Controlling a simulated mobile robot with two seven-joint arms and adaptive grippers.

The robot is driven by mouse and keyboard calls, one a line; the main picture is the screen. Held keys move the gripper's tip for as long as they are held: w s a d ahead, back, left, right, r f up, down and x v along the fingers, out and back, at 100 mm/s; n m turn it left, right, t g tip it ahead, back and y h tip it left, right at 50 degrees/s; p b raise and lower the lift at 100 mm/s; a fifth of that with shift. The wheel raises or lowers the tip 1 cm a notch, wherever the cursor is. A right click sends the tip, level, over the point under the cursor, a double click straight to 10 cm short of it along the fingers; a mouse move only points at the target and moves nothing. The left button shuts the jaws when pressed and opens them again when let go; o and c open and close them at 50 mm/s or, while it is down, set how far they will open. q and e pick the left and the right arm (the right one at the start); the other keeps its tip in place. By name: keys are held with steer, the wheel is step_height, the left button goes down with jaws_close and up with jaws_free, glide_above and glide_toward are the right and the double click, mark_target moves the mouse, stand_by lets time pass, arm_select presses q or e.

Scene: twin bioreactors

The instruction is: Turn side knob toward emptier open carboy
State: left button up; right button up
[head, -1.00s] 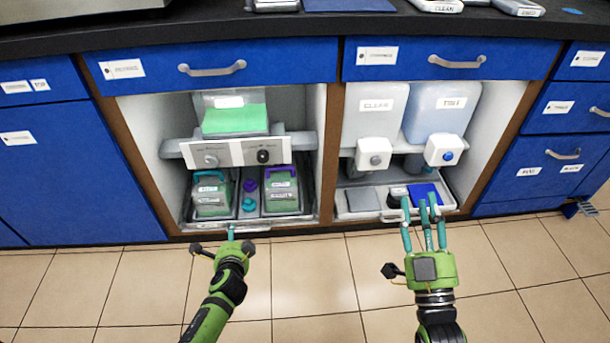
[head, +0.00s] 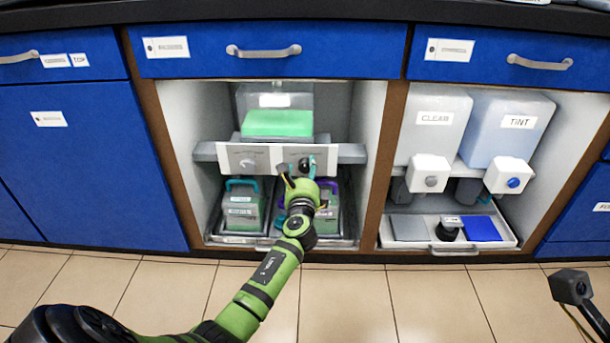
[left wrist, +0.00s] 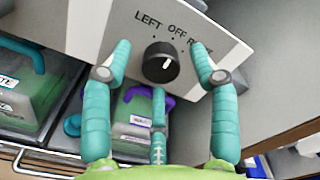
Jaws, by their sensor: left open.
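A black round knob (left wrist: 160,62) sits on a white panel (head: 247,161) under the words LEFT, OFF and a partly covered third word. Its white mark points up and right, roughly toward OFF. My left gripper (head: 300,168) is open in front of it. In the left wrist view two teal fingers (left wrist: 157,62) stand either side of the knob, apart from it, with a third below. A carboy with a teal handle (head: 242,208) stands below left. A carboy with a purple handle (head: 331,215) stands below right, partly behind my arm. Their fill levels are unclear.
A clear vessel of green liquid (head: 277,123) sits above the panel. A grey knob (head: 248,164) is on its left half. The right bay holds CLEAR (head: 436,118) and TINT (head: 520,121) containers above a tray (head: 404,243). Cabinet walls border the bay.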

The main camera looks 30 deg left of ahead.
arm_select(q)
steer(key=shift+w+a, duration=0.2)
steer(key=shift+w, duration=0.1)
steer(key=c, duration=1.1)
steer(key=shift+c, duration=0.2)
steer(key=shift+a+r, duration=0.1)
